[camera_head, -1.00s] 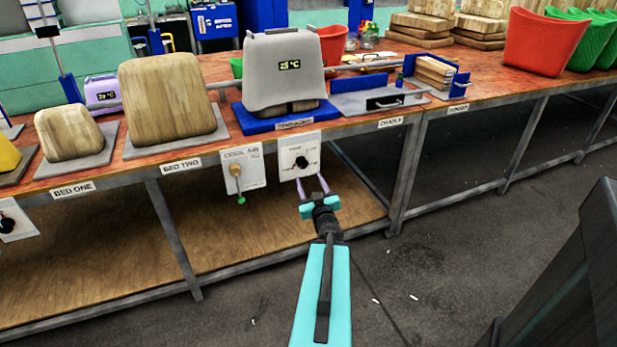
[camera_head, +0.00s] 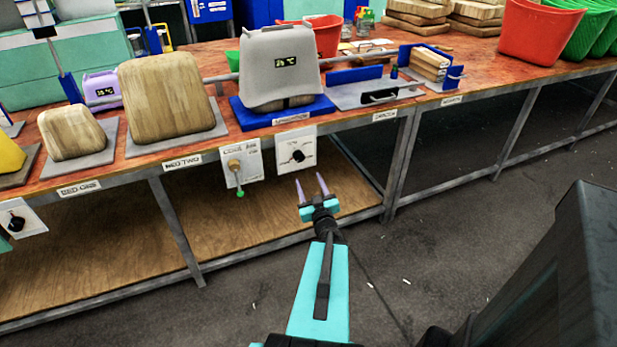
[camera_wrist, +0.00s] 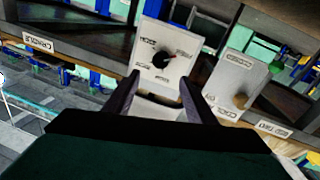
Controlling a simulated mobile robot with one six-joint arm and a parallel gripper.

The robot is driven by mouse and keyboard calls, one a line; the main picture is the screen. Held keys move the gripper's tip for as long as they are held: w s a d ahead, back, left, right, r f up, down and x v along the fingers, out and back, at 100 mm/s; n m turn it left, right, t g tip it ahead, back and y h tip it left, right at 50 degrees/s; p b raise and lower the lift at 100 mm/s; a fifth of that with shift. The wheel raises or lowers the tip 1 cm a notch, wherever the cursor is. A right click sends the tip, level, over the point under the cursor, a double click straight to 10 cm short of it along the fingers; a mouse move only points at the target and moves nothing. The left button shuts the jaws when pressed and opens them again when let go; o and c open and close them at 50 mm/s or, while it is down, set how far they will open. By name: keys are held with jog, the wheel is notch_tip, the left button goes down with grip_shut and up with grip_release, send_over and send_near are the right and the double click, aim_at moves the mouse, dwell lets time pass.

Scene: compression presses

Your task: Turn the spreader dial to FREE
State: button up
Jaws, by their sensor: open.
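The spreader dial (camera_head: 298,156) is a black knob on a white panel (camera_head: 284,142) below the bench edge, under the grey press. In the wrist view the dial (camera_wrist: 162,60) shows on its tilted panel, beyond and between my fingers. The labels around it are too blurred to read surely. My gripper (camera_head: 311,182) is open and empty, in front of and a little below the panel, apart from the knob. In the wrist view its two dark fingers (camera_wrist: 160,88) flank the panel's lower part.
A second white panel (camera_head: 242,165) with a tan knob and green-tipped part hangs left of the dial. A grey press (camera_head: 262,80) stands on a blue base above. The bench edge and its legs (camera_head: 400,165) are close.

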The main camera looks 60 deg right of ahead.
jog(key=shift+s+a+p, duration=0.4)
jog(key=shift+p, duration=0.1)
dwell(0.4)
